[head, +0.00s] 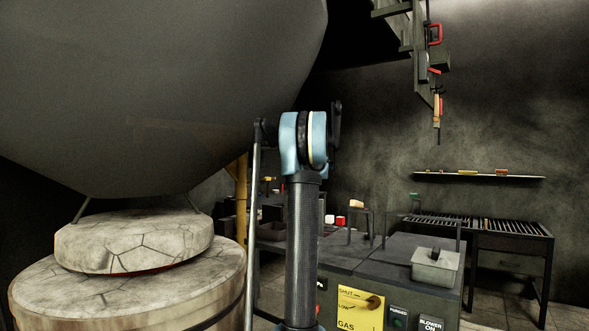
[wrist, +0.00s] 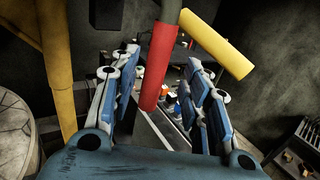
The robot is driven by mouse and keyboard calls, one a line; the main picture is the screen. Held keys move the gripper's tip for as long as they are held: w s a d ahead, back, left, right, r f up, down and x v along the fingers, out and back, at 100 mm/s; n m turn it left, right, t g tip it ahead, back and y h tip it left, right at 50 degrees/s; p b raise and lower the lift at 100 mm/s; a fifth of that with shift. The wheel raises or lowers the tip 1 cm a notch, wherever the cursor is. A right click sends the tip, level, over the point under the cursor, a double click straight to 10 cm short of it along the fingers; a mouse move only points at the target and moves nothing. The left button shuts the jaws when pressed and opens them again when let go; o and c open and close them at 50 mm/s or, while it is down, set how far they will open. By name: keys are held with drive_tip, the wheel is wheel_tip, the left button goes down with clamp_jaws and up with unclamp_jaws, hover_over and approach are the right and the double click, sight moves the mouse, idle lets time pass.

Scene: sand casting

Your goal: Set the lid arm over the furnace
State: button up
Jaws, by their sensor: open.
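The furnace (head: 130,290) is a round, pale, cracked body at lower left in the head view. A round cracked lid (head: 135,240) is over its top, with a thin red line along its lower edge. A red sleeve (wrist: 159,75) on a grey bar, apparently the lid arm's handle, stands between the fingers of my gripper (wrist: 164,60) in the wrist view. A yellow tube (wrist: 217,45) is beside it. My gripper is open, with fingers on both sides of the sleeve; I cannot tell whether they touch it. The head view does not show the gripper clearly.
A big dark hood (head: 160,80) hangs over the furnace. A yellow post (head: 241,195) stands behind it and shows at left in the wrist view (wrist: 58,75). A control bench (head: 350,255) with a yellow gas panel (head: 360,309) is right of my arm. A grate table (head: 510,240) stands farther right.

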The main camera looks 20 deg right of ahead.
drive_tip(key=s, duration=0.6)
drive_tip(key=shift+s+d, duration=0.2)
drive_tip(key=shift+s, duration=0.05)
